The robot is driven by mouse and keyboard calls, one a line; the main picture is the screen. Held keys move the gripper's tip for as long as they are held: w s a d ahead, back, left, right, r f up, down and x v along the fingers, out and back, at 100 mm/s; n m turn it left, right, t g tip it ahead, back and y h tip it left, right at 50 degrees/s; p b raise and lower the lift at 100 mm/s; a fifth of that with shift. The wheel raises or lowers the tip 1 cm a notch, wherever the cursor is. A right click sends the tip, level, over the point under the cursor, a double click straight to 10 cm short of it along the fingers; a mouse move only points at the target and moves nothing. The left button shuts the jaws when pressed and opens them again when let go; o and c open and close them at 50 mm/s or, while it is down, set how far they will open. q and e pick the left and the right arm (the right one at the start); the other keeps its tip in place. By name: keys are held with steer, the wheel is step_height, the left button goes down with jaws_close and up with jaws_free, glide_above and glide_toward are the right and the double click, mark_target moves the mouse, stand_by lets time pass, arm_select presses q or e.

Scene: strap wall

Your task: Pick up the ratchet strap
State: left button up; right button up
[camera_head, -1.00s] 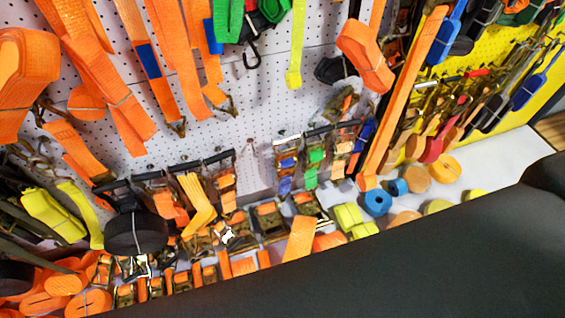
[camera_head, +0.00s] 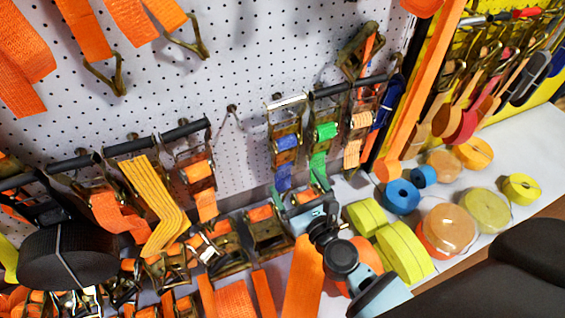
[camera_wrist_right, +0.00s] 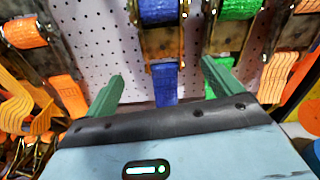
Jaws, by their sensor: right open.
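Several ratchet straps hang on the white pegboard wall. One with a blue strap (camera_head: 286,142) hangs next to one with a green strap (camera_head: 326,131) and one with an orange strap (camera_head: 361,120). My right gripper (camera_head: 298,190) is open, just below the blue and green ones. In the right wrist view, my right gripper (camera_wrist_right: 163,74) has its two green fingers apart, with the blue strap's tail (camera_wrist_right: 165,83) showing between them. The green strap's tail (camera_wrist_right: 219,76) is beside the right finger. I cannot tell whether a finger touches a strap. My left gripper is not in view.
Rolls of blue tape (camera_head: 401,197) and yellow webbing (camera_head: 404,251) lie on the white shelf (camera_head: 452,181) at the right. A black roll (camera_head: 68,256) and more ratchets crowd the lower left. A long orange strap (camera_head: 424,85) hangs right of the straps.

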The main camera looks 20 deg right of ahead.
mark_target(288, 164)
steer(key=shift+w+d+m, duration=0.1)
steer(key=shift+w+m, duration=0.6)
steer(key=shift+w, duration=1.55)
steer(key=shift+w+b, duration=0.3)
steer(key=shift+w, duration=1.95)
